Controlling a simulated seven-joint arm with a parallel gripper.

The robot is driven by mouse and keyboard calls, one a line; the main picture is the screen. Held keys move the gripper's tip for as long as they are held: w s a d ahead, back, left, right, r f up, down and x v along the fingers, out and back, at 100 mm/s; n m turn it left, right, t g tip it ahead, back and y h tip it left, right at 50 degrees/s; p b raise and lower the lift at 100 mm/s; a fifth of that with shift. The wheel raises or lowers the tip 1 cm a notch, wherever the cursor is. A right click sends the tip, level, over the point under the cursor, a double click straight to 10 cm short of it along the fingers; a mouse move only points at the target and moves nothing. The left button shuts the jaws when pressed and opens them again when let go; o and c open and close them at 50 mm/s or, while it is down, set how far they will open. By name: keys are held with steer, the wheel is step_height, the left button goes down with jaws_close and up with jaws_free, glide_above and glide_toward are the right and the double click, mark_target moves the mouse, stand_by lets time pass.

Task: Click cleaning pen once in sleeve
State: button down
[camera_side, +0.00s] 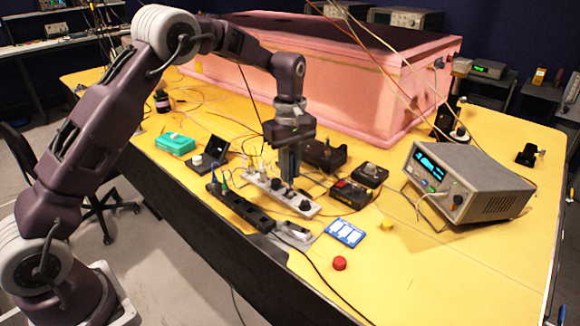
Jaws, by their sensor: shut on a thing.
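My gripper (290,172) points straight down over the light grey strip (308,208) near the front middle of the yellow table. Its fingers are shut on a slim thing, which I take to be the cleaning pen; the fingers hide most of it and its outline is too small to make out. The lower end of the fingers is at or just above the strip's fittings. Several small dark knobs and light fittings stand along the strip. I cannot tell which of them is the sleeve, or whether the pen's tip is inside it.
A black power strip (240,207) lies in front; dark boxes (350,195) stand to the right. A teal case (175,144), blue card (345,233), red cap (339,263) and grey instrument (465,182) are nearby. The pink foam enclosure (300,85) stands behind. Loose cables cross the table. The right front is clear.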

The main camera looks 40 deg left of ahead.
steer(key=shift+f, duration=0.95)
steer(key=c, duration=2.1)
jaws_free()
steer(key=shift+f, duration=0.1)
jaws_close()
steer(key=shift+r, duration=3.05)
